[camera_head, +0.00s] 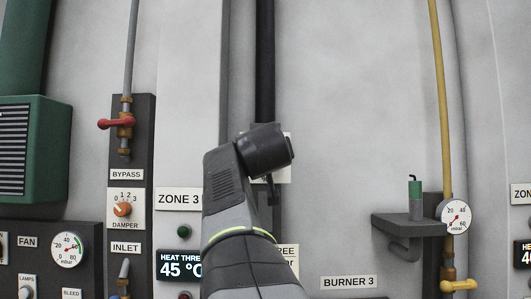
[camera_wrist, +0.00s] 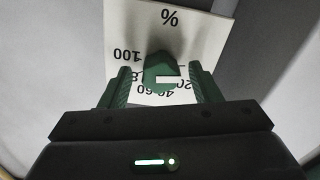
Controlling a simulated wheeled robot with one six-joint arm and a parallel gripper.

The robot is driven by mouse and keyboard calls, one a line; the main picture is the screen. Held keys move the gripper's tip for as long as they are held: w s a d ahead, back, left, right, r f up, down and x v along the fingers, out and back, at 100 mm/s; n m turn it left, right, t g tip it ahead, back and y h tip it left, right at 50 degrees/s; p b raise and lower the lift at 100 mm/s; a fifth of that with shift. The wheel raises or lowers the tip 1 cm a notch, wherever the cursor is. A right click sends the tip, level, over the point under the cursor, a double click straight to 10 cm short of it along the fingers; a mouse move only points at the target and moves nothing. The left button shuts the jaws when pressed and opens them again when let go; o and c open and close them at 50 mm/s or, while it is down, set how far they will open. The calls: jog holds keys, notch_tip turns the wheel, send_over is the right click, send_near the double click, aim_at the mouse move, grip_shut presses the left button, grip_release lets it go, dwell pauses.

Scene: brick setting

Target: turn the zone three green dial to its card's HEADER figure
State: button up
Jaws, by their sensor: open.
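In the wrist view, the green dial (camera_wrist: 160,70) sits on a white scale plate (camera_wrist: 205,35). The plate appears upside down, with a % sign and figures including 100, 60, 40 and 20. A white mark on the dial points toward the right of the picture. My gripper (camera_wrist: 164,88) is open, with one green finger on each side of the dial; I cannot tell whether either touches it. In the head view, my arm hides the dial and most of a white card (camera_head: 290,262) ending in "REE"; no figure on that card is readable.
A ZONE 3 label (camera_head: 178,199) and a display (camera_head: 180,265) reading 45 °C are left of my arm. Further left is an orange damper knob (camera_head: 123,210). On the right, a grey bracket (camera_head: 410,227) sticks out beside a gauge (camera_head: 455,216).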

jog(key=shift+w, duration=0.15)
jog(key=shift+c, duration=0.3)
jog(key=c, duration=0.9)
jog(key=shift+c, duration=0.2)
jog(key=shift+f+m+b, duration=0.1)
jog(key=shift+m+b, duration=3.55)
jog(key=shift+m, duration=4.25)
